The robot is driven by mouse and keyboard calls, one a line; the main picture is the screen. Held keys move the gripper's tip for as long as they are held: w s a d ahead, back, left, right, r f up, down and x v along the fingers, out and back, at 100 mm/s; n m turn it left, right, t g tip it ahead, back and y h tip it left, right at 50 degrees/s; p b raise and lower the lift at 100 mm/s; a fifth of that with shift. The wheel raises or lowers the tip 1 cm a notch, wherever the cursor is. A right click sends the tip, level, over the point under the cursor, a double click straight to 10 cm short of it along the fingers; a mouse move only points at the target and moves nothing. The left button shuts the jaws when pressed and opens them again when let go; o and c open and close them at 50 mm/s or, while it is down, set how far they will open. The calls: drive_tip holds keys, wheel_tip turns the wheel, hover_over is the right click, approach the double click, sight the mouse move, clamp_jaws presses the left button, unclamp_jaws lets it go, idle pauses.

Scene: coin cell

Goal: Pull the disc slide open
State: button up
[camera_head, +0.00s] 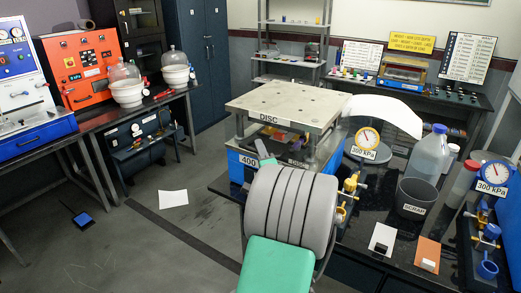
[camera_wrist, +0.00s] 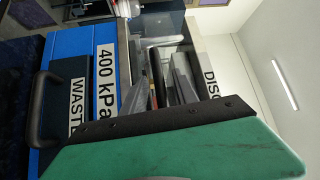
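The disc press is a machine with a thick metal top plate (camera_head: 285,104) labelled DISC and a blue base (camera_head: 243,165) labelled 400. My gripper (camera_head: 265,153) is at its front, under the plate, mostly hidden behind my arm. In the wrist view, which is turned sideways, my gripper (camera_wrist: 163,58) has its two grey fingers apart, reaching into the gap between the blue front (camera_wrist: 85,45) and the DISC label (camera_wrist: 211,85). A dark bar with a reddish edge shows between the fingers. I cannot tell whether it is the slide's handle or whether the fingers touch it.
A dark handle (camera_wrist: 38,108) stands out beside the WASTE label (camera_wrist: 76,105). Right of the press are a gauge (camera_head: 367,139), a brass valve (camera_head: 348,190), a water jug (camera_head: 428,155) and a scrap bin (camera_head: 414,198). The floor to the left is mostly clear.

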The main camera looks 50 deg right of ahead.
clamp_jaws()
idle(0.3)
idle(1.1)
